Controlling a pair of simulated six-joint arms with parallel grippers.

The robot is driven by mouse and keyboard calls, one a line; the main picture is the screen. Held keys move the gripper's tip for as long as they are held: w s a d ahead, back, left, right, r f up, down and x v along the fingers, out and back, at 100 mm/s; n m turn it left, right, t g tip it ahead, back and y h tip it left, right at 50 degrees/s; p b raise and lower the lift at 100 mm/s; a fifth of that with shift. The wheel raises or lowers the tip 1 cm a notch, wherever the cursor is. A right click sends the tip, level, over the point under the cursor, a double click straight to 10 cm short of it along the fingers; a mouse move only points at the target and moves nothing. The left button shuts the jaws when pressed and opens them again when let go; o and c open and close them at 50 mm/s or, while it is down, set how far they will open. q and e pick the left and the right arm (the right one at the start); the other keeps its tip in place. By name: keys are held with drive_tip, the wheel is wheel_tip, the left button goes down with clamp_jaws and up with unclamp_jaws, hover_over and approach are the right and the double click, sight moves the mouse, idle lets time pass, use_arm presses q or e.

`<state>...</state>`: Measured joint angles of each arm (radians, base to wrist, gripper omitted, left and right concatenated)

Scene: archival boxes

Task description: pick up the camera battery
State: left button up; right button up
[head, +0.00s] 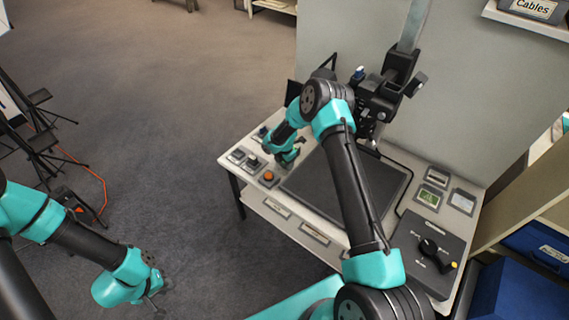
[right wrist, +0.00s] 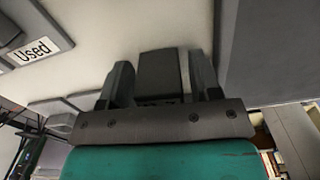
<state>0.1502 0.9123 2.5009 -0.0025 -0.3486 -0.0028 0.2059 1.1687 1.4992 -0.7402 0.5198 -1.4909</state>
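The camera battery appears to be the dark block (right wrist: 160,75) between the two fingers of my right gripper (right wrist: 160,88) in the right wrist view. A thin light strip shows between the block and the right-hand finger, so the fingers look open around it. In the head view my right gripper (head: 289,160) is low over the left part of the desk, and the arm hides what is between its fingers. My left gripper (head: 156,301) hangs over the floor at the lower left, away from the desk; its fingers are too small to judge.
Small pads with items, one with an orange top (head: 268,176), line the desk's left end. A dark board (head: 315,190) lies beside my right gripper, under a column-mounted stand (head: 385,95). A control box (head: 432,255) is at the right. A "Used" label (right wrist: 35,50) is nearby.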

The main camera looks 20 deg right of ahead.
drive_tip(key=c, duration=0.8)
drive_tip(key=shift+o, duration=0.2)
drive_tip(key=shift+r, duration=0.45)
drive_tip(key=r, duration=0.2)
drive_tip(key=shift+s+a+r, duration=0.1)
drive_tip(key=shift+s+r, duration=0.2)
drive_tip(key=shift+r, duration=0.1)
drive_tip(key=s+a, duration=0.2)
drive_tip(key=s, duration=0.2)
drive_tip(key=s+a+r, duration=0.1)
drive_tip(key=s+a, duration=0.1)
drive_tip(key=s, duration=0.3)
drive_tip(key=s+a, duration=0.3)
drive_tip(key=s, duration=0.1)
drive_tip(key=shift+s+r, duration=0.2)
drive_tip(key=shift+s, duration=0.2)
